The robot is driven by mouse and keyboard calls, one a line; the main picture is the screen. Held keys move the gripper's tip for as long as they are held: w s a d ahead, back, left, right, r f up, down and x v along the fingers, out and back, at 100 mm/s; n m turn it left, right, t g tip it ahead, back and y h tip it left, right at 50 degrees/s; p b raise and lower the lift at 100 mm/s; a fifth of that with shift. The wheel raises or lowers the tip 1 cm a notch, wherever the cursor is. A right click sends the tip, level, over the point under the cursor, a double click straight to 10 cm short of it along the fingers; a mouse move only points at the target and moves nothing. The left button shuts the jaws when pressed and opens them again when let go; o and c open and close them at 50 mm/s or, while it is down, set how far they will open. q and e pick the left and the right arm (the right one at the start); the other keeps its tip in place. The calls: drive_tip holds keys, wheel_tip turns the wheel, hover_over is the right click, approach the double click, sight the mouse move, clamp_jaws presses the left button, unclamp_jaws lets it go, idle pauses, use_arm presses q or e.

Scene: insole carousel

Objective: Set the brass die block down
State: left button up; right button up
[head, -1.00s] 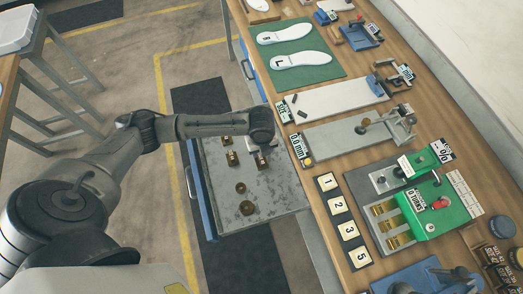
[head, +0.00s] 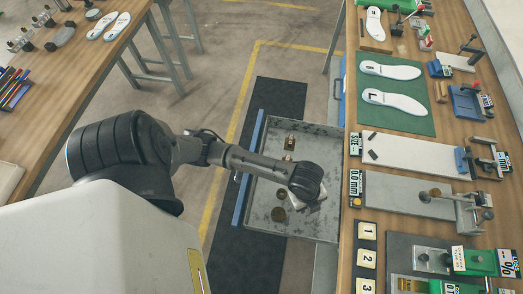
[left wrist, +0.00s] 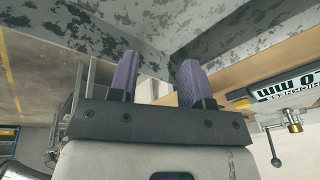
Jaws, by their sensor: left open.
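Two small brass blocks stand in the open grey metal drawer (head: 325,225), an upper one (head: 290,143) and a lower one (head: 287,158) in the head view. I cannot tell whether either is the brass die block. My left gripper (head: 308,203) is over the right part of the drawer, below my dark wrist, which hides much of it. In the left wrist view the gripper (left wrist: 156,68) is open, its two purple-padded fingers apart, with nothing visible between them. Mottled grey drawer walls (left wrist: 230,45) are close beyond the fingers. My right gripper is not in view.
Two round brass pieces, one (head: 281,194) above another (head: 278,214), lie left of my gripper. The wooden bench (head: 350,270) borders the drawer on the right, with a green mat (head: 420,122), insoles and gauges. Open floor lies left of the drawer.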

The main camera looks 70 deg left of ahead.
use_arm(q)
drive_tip(key=s+a+n+t+y, duration=0.1)
drive_tip(key=s+a+n, duration=0.1)
drive_tip(key=s+n, duration=0.5)
drive_tip(key=s+a+r+n+y, duration=0.1)
drive_tip(key=s+a+n, duration=0.1)
drive_tip(key=s+n, duration=0.4)
drive_tip(key=shift+s+a+r+n+t, duration=0.15)
drive_tip(key=shift+s+a+n+t, duration=0.25)
drive_tip(key=shift+n, duration=0.7)
drive_tip(key=shift+w, duration=0.1)
